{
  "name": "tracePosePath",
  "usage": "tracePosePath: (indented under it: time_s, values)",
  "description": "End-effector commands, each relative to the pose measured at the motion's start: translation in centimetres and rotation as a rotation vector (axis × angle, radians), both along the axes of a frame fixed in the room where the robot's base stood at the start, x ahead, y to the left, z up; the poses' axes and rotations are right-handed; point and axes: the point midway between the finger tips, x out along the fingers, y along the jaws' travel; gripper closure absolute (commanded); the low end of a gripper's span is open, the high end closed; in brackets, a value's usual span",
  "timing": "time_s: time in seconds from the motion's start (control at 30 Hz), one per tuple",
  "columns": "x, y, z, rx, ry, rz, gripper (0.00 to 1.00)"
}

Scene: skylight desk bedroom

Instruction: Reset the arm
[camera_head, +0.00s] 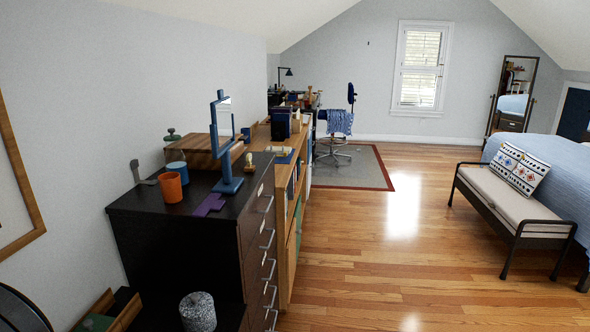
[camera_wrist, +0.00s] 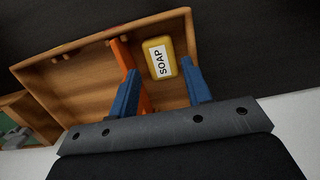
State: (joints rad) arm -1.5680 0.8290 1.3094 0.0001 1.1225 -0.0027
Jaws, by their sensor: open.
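My gripper (camera_wrist: 160,67) shows in the wrist view with its two blue fingers apart. Beyond the fingers is a shallow wooden tray (camera_wrist: 75,75). A yellow block labelled SOAP (camera_wrist: 160,57) lies in the tray, lined up with the gap between the fingertips. I cannot tell whether a finger touches it. A long orange piece (camera_wrist: 141,95) runs beside the left finger and is partly hidden by it. I cannot make out my gripper in the head view.
In the head view a black dresser (camera_head: 140,235) holds an orange cup (camera_head: 171,187), a blue stand (camera_head: 228,186) and a purple piece (camera_head: 209,205). A speckled grey cylinder (camera_head: 198,312) stands lower in front. Open wooden floor (camera_head: 400,270) lies right, before a bench (camera_head: 505,195).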

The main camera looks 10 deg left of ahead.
Motion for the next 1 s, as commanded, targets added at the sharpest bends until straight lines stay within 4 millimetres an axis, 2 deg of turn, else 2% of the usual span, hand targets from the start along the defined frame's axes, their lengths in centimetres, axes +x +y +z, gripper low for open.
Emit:
tracePosePath:
  time_s: [0.23,0.27,0.4,0.83,0.9,1.0]
  values:
    - [0.0,-0.1,-3.0,-0.005,0.0,0.0,0.55]
    - [0.0,0.1,-2.7,0.001,0.0,0.0,0.55]
    - [0.0,0.6,0.6,0.005,0.0,0.0,0.55]
    - [0.0,1.5,8.9,0.002,0.0,0.0,0.55]
    - [0.0,1.1,6.6,-0.007,0.0,0.0,0.55]
    - [0.0,0.8,4.6,-0.006,0.0,0.0,0.55]
